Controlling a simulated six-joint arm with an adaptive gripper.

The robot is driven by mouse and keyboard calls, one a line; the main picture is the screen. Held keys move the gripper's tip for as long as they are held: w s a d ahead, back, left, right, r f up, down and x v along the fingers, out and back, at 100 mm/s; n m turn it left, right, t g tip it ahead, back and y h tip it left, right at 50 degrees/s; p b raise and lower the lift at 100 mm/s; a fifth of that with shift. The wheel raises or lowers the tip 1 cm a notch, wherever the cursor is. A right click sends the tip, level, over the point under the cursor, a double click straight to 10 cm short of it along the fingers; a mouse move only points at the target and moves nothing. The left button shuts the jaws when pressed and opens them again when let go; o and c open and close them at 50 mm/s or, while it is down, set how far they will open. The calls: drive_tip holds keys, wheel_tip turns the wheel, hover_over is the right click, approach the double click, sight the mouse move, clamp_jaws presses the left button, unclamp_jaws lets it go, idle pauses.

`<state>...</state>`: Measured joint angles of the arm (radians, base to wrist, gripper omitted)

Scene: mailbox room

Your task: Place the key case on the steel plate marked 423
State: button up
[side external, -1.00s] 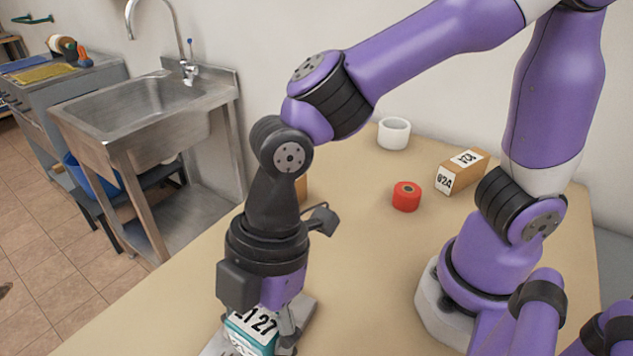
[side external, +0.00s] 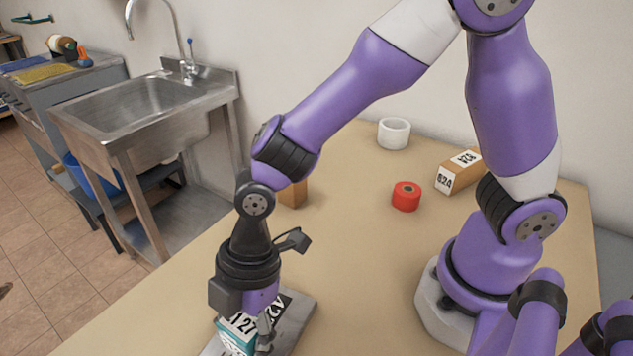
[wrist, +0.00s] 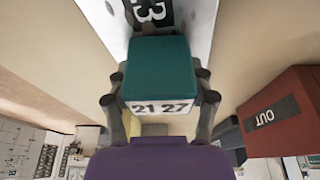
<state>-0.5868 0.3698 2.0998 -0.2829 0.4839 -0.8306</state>
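The key case is a teal box with a white label reading 21 27; it shows low in the side view (side external: 236,338) and in the middle of the wrist view (wrist: 160,68). My gripper (side external: 247,330) is shut on the case, with one finger on each side in the wrist view (wrist: 160,108). The steel plate (side external: 300,311) is grey and flat, with a black and white number label partly hidden by my gripper. In the wrist view the plate (wrist: 200,25) shows a 3 beyond the case. The case is over the plate; I cannot tell if it touches.
A red box marked OUT (wrist: 285,118) is at the right of the wrist view. On the table (side external: 365,260) are a red roll (side external: 406,196), a white roll (side external: 394,133), a cardboard box (side external: 460,171) and a brown block (side external: 293,193) behind my arm. The table's middle is clear.

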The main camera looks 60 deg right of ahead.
drive_tip(key=o, duration=0.4)
drive_tip(key=shift+r, duration=0.15)
drive_tip(key=shift+d+r, duration=0.1)
drive_tip(key=shift+r, duration=0.25)
drive_tip(key=v, duration=1.1)
drive_tip(key=s+d+r+m+t+h, duration=0.1)
drive_tip(key=d+m+t, duration=0.1)
drive_tip(key=d+m, duration=0.7)
drive_tip(key=s+d+r+m+t+h, duration=0.1)
drive_tip(key=d+r+m+t+h, duration=0.1)
drive_tip(key=d+m, duration=0.7)
drive_tip(key=shift+s+d+r+t, duration=0.15)
drive_tip(key=shift+d+r+t, duration=0.2)
drive_tip(key=shift+d+t, duration=0.35)
drive_tip(key=shift+a, duration=0.15)
